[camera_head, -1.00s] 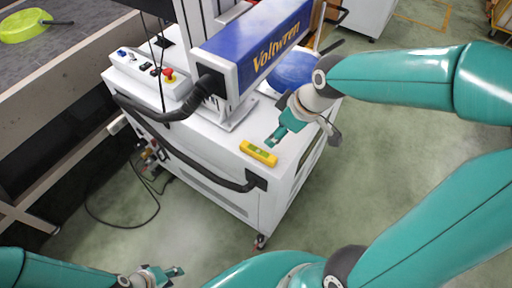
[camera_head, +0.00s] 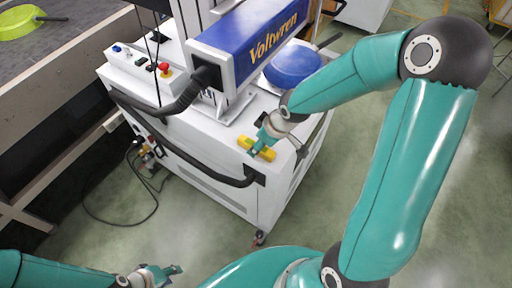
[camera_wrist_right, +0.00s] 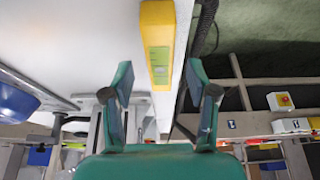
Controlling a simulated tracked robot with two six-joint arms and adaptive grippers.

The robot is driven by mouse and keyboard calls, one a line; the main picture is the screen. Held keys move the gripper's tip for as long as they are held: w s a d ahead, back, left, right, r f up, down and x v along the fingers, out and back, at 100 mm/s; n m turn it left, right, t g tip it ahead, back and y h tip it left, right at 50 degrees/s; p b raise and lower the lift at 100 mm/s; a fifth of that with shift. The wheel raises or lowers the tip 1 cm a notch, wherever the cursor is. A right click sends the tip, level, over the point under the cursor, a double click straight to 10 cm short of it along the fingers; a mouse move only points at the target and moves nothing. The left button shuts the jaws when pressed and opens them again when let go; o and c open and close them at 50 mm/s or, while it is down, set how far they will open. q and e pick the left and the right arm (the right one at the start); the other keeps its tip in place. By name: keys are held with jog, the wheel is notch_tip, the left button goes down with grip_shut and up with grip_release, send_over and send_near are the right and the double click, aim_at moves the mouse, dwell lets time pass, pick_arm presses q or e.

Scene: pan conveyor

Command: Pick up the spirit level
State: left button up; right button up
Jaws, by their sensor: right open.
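The spirit level is a short yellow bar with a green window. It lies on the white cabinet's top near its front edge, and in the head view its yellow end (camera_head: 244,142) shows beside my right gripper (camera_head: 258,147). In the right wrist view the level (camera_wrist_right: 158,45) is straight ahead, lined up with the space between the two teal fingers of my right gripper (camera_wrist_right: 160,90). These fingers are apart with nothing held, and the level lies beyond their tips. My left gripper (camera_head: 168,274) is low at the bottom left, away from the level; its finger gap is unclear.
The white cabinet (camera_head: 200,170) carries the blue Voltwren machine (camera_head: 250,45), a blue round part (camera_head: 292,66) and a control box with a red button (camera_head: 165,69). A black hose (camera_head: 190,172) runs along its front edge. A conveyor (camera_head: 75,60) with a green pan (camera_head: 20,22) is left.

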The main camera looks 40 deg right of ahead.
jog(key=shift+b+x, duration=0.35)
jog(key=shift+x, duration=0.75)
grip_shut()
